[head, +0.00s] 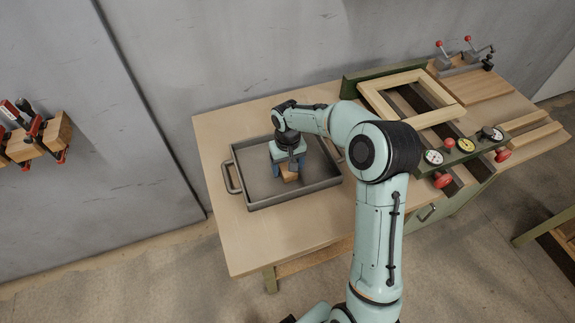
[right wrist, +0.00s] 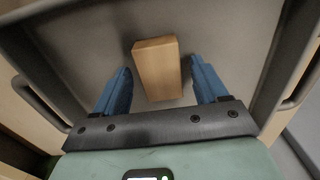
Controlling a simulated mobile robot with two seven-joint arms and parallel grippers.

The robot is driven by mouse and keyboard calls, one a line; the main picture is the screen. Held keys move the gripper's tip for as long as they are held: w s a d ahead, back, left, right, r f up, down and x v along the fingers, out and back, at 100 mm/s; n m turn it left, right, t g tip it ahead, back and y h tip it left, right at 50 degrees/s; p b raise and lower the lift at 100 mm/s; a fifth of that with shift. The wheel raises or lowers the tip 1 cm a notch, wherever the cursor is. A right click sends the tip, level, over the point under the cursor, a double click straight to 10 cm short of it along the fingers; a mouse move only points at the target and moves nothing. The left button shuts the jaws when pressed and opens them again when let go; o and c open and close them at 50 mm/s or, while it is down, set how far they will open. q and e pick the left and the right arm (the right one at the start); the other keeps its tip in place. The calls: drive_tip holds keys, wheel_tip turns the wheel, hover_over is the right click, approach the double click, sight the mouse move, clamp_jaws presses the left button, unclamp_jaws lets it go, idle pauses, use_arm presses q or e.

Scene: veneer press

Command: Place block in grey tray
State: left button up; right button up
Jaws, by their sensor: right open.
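The wooden block (head: 289,174) is inside the grey tray (head: 250,204), near its middle. My right gripper (head: 287,170) is over the tray with its blue fingers pointing down around the block. In the right wrist view, the block (right wrist: 158,68) sits between the two open fingers of the right gripper (right wrist: 160,88), with a gap on each side. The tray floor and grey walls (right wrist: 285,60) surround it there. The gripper hides part of the block in the head view. My left gripper is not in view.
The tray stands on a wooden workbench (head: 240,250). To the right are a wooden frame (head: 375,100), dial gauges (head: 466,145) and red knobs (head: 443,180). Clamps with wooden pieces (head: 55,132) hang on the left wall. The front left of the bench is clear.

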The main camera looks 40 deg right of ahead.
wheel_tip(320, 180, up, 12)
drive_tip(key=p, duration=0.1)
idle(0.7)
